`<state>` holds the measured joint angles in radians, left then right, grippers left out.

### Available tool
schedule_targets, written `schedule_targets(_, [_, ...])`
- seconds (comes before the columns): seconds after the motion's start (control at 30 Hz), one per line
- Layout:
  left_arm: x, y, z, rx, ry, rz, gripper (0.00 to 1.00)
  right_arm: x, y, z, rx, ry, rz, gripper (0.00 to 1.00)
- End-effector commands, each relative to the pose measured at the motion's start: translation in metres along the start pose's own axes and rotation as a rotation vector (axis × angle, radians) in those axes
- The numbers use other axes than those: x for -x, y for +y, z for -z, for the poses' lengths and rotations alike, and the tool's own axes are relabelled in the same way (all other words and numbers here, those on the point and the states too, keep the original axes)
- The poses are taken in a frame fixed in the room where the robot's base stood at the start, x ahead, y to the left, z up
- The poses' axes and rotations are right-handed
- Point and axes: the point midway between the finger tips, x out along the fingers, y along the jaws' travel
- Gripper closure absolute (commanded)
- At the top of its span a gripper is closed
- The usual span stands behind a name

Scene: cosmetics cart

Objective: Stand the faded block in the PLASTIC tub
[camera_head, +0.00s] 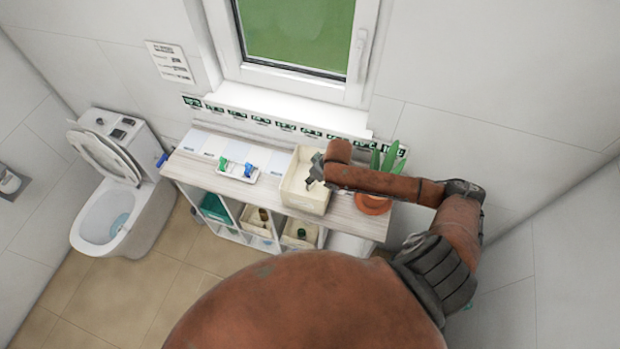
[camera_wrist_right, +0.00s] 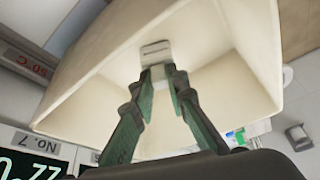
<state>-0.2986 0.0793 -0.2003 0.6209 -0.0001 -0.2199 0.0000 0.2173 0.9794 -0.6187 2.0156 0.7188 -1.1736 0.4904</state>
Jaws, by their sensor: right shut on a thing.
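A cream tub (camera_head: 291,190) stands on the white-wood counter below the window; I cannot read any name on it. My right gripper (camera_head: 314,170) reaches into its opening from the right. In the right wrist view the tub's pale inner walls (camera_wrist_right: 215,60) surround the fingers. There my right gripper (camera_wrist_right: 161,76) is shut on a small pale block (camera_wrist_right: 155,48) with a faint grey marking, inside the tub. I cannot tell whether the block touches the tub's floor. In the head view the block is too small or hidden to make out. My left gripper is out of view.
A small white tray (camera_head: 239,177) with blue and green items lies left of the tub. A potted plant (camera_head: 373,203) stands close on the right, beside my arm. Shelves below hold a teal bin (camera_head: 215,208) and cream bins (camera_head: 300,232). Pale panels line the counter's back left.

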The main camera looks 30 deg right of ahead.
Motion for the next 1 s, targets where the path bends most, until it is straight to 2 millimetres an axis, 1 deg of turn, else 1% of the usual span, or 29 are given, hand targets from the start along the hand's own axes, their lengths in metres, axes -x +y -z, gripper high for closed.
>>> schedule_targets(0.33, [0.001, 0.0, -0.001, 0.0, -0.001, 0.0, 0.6, -0.003, 0.0, -0.001, -0.001, 0.0, 0.0, 1.0])
schedule_targets(0.37, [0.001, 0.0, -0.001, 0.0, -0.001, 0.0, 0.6, -0.002, 0.001, -0.001, 0.0, 0.001, 0.0, 0.84])
schedule_targets(0.6, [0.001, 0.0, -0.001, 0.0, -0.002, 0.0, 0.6, -0.002, 0.001, -0.001, 0.0, 0.001, -0.001, 0.69])
schedule_targets(0.87, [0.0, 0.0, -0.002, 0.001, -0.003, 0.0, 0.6, -0.002, 0.001, 0.0, 0.0, 0.001, -0.001, 0.69])
schedule_targets(0.93, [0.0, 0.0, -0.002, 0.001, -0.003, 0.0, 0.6, 0.002, 0.001, 0.0, 0.0, 0.002, -0.001, 0.69])
schedule_targets(1.0, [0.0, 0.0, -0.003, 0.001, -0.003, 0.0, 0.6, 0.009, 0.001, 0.001, 0.001, 0.003, -0.001, 0.69])
